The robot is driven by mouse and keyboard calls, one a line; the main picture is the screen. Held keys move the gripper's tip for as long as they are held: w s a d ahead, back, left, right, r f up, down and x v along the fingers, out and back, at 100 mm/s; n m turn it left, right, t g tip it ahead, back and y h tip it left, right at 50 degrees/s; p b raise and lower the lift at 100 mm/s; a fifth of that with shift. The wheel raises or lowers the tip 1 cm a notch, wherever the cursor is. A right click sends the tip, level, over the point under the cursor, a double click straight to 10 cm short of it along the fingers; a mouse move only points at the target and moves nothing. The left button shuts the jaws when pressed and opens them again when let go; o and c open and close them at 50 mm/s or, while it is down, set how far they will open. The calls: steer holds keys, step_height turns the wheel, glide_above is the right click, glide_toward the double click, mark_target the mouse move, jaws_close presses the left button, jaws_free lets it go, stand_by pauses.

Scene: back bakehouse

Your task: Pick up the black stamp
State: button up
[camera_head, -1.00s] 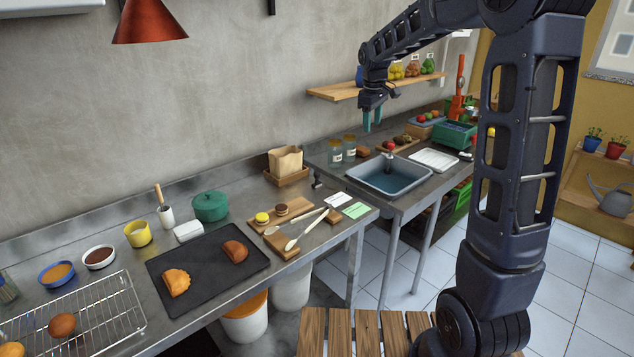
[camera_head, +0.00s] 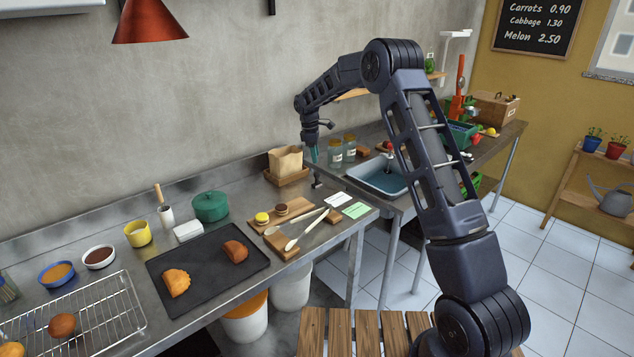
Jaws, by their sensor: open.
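The black stamp (camera_head: 317,182) is small and stands upright on the steel counter, right of the paper bag and behind the white card. My gripper (camera_head: 312,156) points down from the arm, above the stamp and apart from it. Its teal fingers are open and nothing shows between them. The fingers partly overlap in this view, so the gap between them is hard to see.
The paper bag (camera_head: 286,160) in its wooden tray stands close at the left. Glass jars (camera_head: 335,152) and the grey basin (camera_head: 377,181) are at the right. A white card (camera_head: 336,199) and a green card (camera_head: 356,210) lie in front. A wooden board (camera_head: 280,219) holds small items.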

mark_target(317, 172)
steer(key=shift+w+a+f, duration=0.1)
steer(key=shift+a+f, duration=0.15)
steer(key=shift+f, duration=0.25)
steer(key=f, duration=0.3)
steer(key=d+f, duration=0.1)
steer(key=f, duration=0.6)
steer(key=shift+d+f, duration=0.15)
steer(key=shift+d, duration=0.15)
steer(key=c, duration=1.1)
step_height(317, 172, up, 20)
steer(key=shift+r, duration=0.1)
